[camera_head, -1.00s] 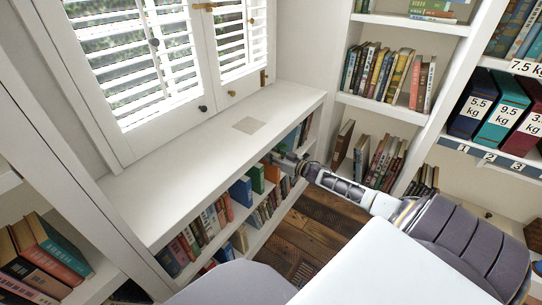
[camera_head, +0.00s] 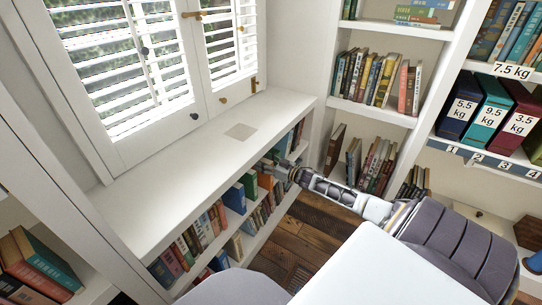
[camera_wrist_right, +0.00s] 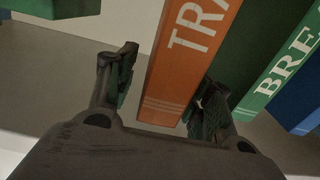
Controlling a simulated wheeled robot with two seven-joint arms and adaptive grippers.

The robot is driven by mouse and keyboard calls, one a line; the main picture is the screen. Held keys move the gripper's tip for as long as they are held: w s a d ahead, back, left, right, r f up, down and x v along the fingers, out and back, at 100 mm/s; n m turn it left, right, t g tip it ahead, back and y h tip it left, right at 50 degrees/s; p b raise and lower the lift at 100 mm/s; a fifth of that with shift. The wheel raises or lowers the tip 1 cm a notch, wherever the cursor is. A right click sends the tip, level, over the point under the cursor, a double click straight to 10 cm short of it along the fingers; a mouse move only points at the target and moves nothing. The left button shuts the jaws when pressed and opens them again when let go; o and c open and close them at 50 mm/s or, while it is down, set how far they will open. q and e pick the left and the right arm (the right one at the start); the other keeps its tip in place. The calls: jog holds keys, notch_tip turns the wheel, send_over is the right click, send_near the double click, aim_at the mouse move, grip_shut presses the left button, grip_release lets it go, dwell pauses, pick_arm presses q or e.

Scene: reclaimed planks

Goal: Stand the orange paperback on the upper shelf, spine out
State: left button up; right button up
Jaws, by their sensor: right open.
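The orange paperback (camera_wrist_right: 196,45) stands upright with its spine facing out, large white letters on it, in the right wrist view. In the head view it shows as a small orange patch (camera_head: 265,181) on the upper shelf (camera_head: 214,240) of the low bookcase under the window. My right gripper (camera_wrist_right: 166,80) is open, with one finger on each side of the spine's lower end; I cannot tell whether they touch it. In the head view the right gripper (camera_head: 277,167) is at the shelf front, just below the top board. My left gripper is not in view.
A dark green book (camera_wrist_right: 255,50) stands close on the right of the paperback, then a green book with white letters (camera_wrist_right: 290,70). Another green book (camera_wrist_right: 55,5) is at upper left. The white top board (camera_head: 190,165) overhangs the shelf. A tall bookcase (camera_head: 375,112) stands to the right.

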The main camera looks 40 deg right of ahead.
jog(key=shift+s+d, duration=0.1)
jog(key=shift+s, duration=0.1)
jog(key=v, duration=1.1)
jog(key=shift+s, duration=0.2)
dwell(0.7)
jog(key=shift+d+r, duration=0.1)
jog(key=shift+r, duration=0.15)
dwell(0.5)
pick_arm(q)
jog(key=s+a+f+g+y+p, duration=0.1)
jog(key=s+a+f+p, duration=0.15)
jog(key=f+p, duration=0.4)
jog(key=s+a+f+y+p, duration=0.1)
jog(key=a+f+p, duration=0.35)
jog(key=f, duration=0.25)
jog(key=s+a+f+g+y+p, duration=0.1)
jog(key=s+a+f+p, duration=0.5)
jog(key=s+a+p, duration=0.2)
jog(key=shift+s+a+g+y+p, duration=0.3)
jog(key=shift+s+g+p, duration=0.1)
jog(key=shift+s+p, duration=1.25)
pick_arm(e)
notch_tip(320, 180, up, 21)
jog(key=shift+r, duration=0.25)
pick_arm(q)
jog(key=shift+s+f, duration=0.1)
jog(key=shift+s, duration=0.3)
pick_arm(e)
jog(key=shift+r, duration=0.15)
